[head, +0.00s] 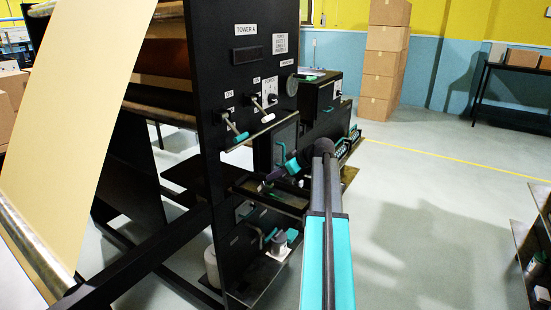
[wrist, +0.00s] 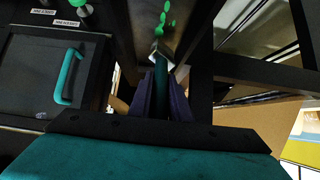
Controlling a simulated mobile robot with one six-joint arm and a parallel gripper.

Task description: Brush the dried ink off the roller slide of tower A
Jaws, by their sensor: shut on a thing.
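Tower A (head: 228,80) is a black upright panel labelled "TOWER A" in the head view. My gripper (head: 277,175) is low at its right side, by a dark recess. In the wrist view my gripper (wrist: 160,90) is shut on a teal-handled brush (wrist: 160,75), which points away from me. Its pale end (wrist: 158,53) shows just beyond the fingers; its bristles are hard to make out. Bright green blobs of what looks like dried ink (wrist: 165,18) lie on a dark strip, seemingly the roller slide (wrist: 146,22), just past the brush. I cannot tell whether the brush touches them.
A dark door with a teal handle (wrist: 65,77) is left of my gripper in the wrist view. Levers (head: 235,130) stick out of the tower above my arm. A lower shelf (head: 262,275) holds a pale cup.

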